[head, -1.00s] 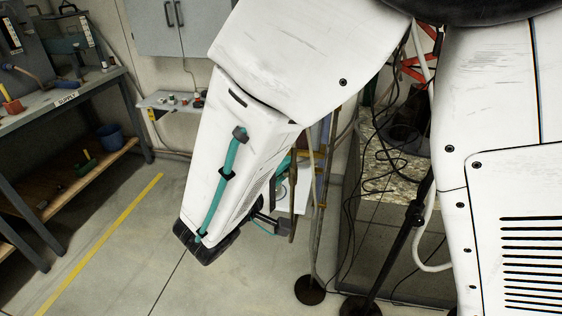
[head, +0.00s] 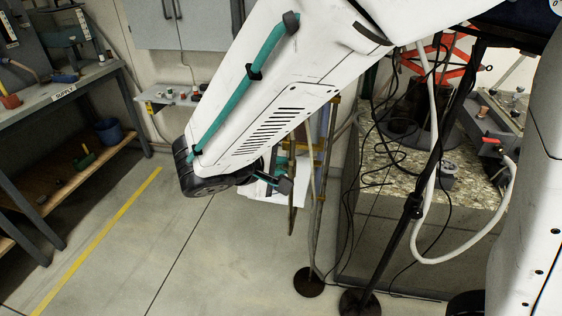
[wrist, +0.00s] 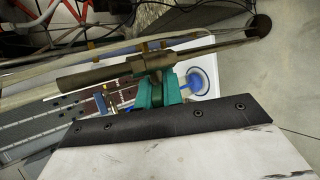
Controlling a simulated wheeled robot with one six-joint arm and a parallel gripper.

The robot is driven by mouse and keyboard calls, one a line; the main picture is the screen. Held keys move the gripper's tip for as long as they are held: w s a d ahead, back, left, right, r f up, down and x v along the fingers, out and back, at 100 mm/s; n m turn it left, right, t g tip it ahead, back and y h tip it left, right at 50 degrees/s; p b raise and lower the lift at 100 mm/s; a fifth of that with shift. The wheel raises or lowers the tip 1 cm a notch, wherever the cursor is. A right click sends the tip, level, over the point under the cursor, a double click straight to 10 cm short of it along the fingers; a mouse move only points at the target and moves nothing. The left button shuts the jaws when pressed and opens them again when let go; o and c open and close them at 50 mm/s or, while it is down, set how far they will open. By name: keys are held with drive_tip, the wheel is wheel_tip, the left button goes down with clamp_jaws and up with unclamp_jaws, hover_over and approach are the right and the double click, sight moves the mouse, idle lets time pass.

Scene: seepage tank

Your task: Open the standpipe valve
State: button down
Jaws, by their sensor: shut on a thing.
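My gripper (wrist: 158,88) has teal fingers and is shut on a brown rod-like tool (wrist: 95,76) with a thick end at left and a thinner shaft at right. In the head view my gripper (head: 282,178) is partly hidden behind my arm, and the brown tool (head: 293,212) hangs down from it. No valve is clearly marked as the standpipe valve. A grey fitting with a red handle (head: 489,141) sits at right above the gravel tank (head: 395,250), well apart from my gripper. A white hose (head: 430,190) hangs beside it.
A dark pole on a round base (head: 360,303) and a thin stand (head: 308,282) rise before the tank. Black cables (head: 385,150) hang there. The SUPPLY bench (head: 65,95) is at left. A white sheet with a blue disc (wrist: 198,82) lies behind my gripper.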

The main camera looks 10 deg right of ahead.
idle(0.4)
drive_tip(key=c, duration=1.5)
unclamp_jaws()
drive_tip(key=shift+c, duration=0.2)
drive_tip(key=v, duration=0.8)
